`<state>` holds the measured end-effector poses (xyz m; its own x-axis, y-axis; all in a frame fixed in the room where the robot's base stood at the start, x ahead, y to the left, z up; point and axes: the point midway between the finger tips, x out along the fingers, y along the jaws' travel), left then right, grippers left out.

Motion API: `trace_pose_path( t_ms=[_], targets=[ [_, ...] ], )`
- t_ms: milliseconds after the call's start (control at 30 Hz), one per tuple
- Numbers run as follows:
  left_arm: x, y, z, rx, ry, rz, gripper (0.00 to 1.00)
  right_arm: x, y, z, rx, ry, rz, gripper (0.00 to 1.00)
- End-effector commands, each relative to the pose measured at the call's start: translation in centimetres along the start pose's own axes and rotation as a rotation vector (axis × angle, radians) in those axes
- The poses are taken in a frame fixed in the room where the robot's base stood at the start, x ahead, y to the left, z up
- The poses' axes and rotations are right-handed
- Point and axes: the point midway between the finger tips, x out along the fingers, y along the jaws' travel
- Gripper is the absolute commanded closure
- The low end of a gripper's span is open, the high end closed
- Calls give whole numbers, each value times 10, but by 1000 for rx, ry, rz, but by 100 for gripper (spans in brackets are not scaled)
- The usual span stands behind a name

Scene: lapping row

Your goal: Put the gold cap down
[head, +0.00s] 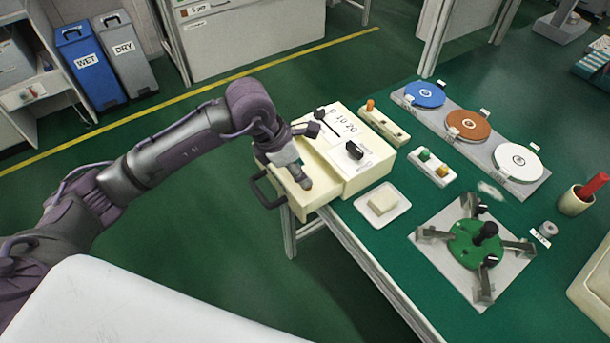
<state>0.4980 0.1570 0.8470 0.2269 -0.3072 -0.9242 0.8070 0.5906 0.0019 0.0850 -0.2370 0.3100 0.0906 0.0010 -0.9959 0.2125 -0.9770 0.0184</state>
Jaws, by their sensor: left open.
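My left gripper (304,182) points down over the pulled-out drawer (328,200) of a cream box (375,172). It is open; its fingertips are small here, and I cannot make out any cap between or under them. An amber-gold cap (442,170) stands in a small cream rack (431,178) beside a green cap (424,155). An orange cap (370,105) stands in another cream rack (388,126) behind it. I cannot tell for sure which of these is the gold cap. My right gripper is out of view.
The drawer has a black handle (262,191). A white dish (382,213) with a cream block lies in front of the box. A green fixture (474,246) with metal arms stands to the right. Blue, brown and white discs (467,124) line the back. A red-handled tool (592,186) stands in a cup.

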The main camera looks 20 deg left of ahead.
Motion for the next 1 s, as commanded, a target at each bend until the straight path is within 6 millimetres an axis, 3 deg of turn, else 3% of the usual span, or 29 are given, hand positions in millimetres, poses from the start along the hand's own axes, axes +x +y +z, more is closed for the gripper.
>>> trace_pose_path(
  t_ms=[200,400,1000],
  targets=[
    [-49,1,0,1,-2,4,53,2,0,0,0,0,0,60],
    [-76,1,0,0,-1,2,53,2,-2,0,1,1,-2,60],
    [-83,0,0,0,-1,0,53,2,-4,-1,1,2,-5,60]
  ],
)
